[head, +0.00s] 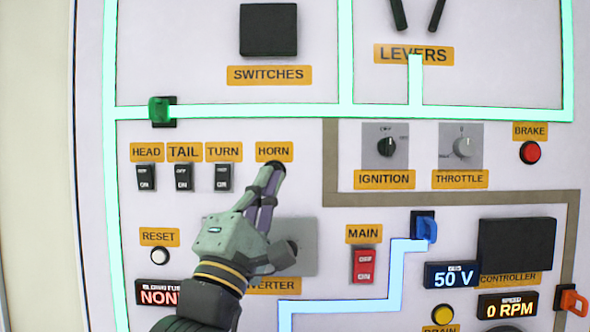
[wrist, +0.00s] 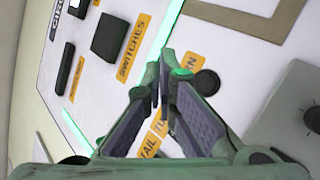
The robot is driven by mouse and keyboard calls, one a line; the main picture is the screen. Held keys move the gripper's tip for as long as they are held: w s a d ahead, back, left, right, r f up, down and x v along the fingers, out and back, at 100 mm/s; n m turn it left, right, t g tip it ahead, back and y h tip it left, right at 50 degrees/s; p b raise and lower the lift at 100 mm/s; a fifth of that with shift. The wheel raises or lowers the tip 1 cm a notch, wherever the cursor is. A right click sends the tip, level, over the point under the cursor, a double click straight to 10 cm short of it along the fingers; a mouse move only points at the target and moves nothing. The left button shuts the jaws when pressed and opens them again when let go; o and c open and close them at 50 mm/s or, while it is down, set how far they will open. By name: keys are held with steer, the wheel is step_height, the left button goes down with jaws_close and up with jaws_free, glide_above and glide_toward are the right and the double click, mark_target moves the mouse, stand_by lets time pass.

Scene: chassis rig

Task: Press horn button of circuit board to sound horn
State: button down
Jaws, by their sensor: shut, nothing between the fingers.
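The circuit board (head: 290,85) is an upright white panel with orange labels and glowing lines. The HORN label (head: 274,151) is in the head view, just above my gripper (head: 274,169). The fingers are shut and empty, pointing up and toward the panel, and cover the spot below the label. In the wrist view, a round black horn button (wrist: 206,82) shows just right of the fingertips of my gripper (wrist: 167,62), beside the partly hidden HORN label (wrist: 189,62). I cannot tell whether the fingertips touch the panel; they do not appear to be over the button there.
HEAD, TAIL and TURN switches (head: 184,177) sit left of the fingers. A grey plate with a dark knob (head: 292,246) is partly behind my gripper. The red MAIN switch (head: 364,266) is to the right, and the ignition knob (head: 387,146) is further up right.

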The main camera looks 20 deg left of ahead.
steer(key=shift+w+d+h, duration=0.3)
steer(key=shift+d+h, duration=0.1)
steer(key=shift+d, duration=0.1)
steer(key=w+a, duration=0.2)
steer(key=w, duration=0.6)
steer(key=shift+w+a+b, duration=0.2)
steer(key=shift+b, duration=0.1)
steer(key=shift+w, duration=0.1)
stand_by(1.1)
steer(key=shift+w+a, duration=0.1)
steer(key=shift+w, duration=0.2)
